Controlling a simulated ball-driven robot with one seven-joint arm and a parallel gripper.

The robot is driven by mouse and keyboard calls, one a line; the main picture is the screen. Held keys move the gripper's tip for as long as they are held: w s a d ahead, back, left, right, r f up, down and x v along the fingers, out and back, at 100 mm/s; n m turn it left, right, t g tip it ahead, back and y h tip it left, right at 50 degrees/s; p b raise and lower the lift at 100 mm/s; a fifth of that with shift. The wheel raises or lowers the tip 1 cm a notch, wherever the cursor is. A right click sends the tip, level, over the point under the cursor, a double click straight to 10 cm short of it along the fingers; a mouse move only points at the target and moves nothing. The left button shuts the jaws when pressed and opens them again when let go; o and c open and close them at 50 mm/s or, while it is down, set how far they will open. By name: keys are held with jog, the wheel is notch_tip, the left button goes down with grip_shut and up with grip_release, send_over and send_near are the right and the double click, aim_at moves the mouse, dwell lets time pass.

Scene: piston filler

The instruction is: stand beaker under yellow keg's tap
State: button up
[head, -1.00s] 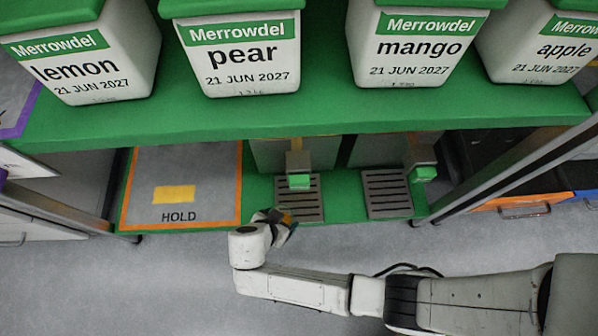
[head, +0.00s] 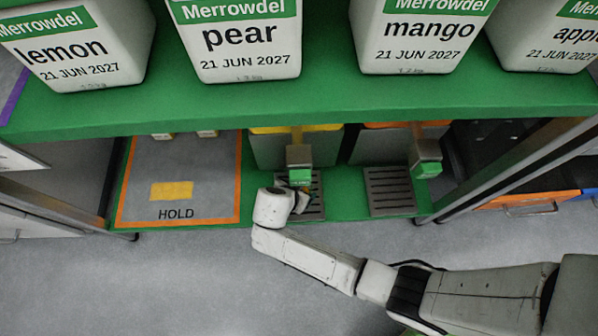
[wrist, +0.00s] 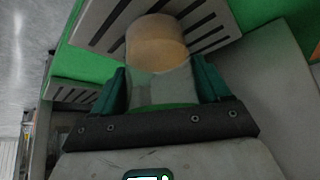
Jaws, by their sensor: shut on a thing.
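The yellow-lidded keg (head: 278,148) stands under the green shelf in the head view. Its tap (head: 299,156), with a green end, hangs over a grey slotted drip tray (head: 316,207). My gripper (wrist: 161,88) is shut on the beaker (wrist: 158,45) in the wrist view. The beaker is clear, with a tan far part, and lies between the green fingers, with the slotted tray beyond it. In the head view my gripper (head: 300,203) is just below the tap end, over the tray's left part. My wrist hides most of the beaker there, so I cannot tell whether it touches the tray.
An orange-lidded keg (head: 378,147) stands to the right, with its own tap (head: 427,160) and slotted tray (head: 390,190). A grey HOLD mat (head: 205,165) with an orange border lies to the left. Several labelled tubs, such as pear (head: 245,60), stand on the shelf (head: 300,112) above.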

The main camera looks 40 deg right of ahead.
jog(key=shift+f, duration=0.1)
jog(key=o, duration=1.1)
jog(key=p+v, duration=0.3)
jog(key=v, duration=0.3)
jog(key=s+a, duration=0.1)
jog(key=a, duration=0.2)
jog(key=s+a+p, duration=0.1)
jog(key=a, duration=0.3)
jog(key=s+a, duration=0.2)
jog(key=a, duration=0.1)
jog(key=shift+s+a+f, duration=0.1)
jog(key=shift+a+f, duration=0.15)
jog(key=shift+a, duration=0.05)
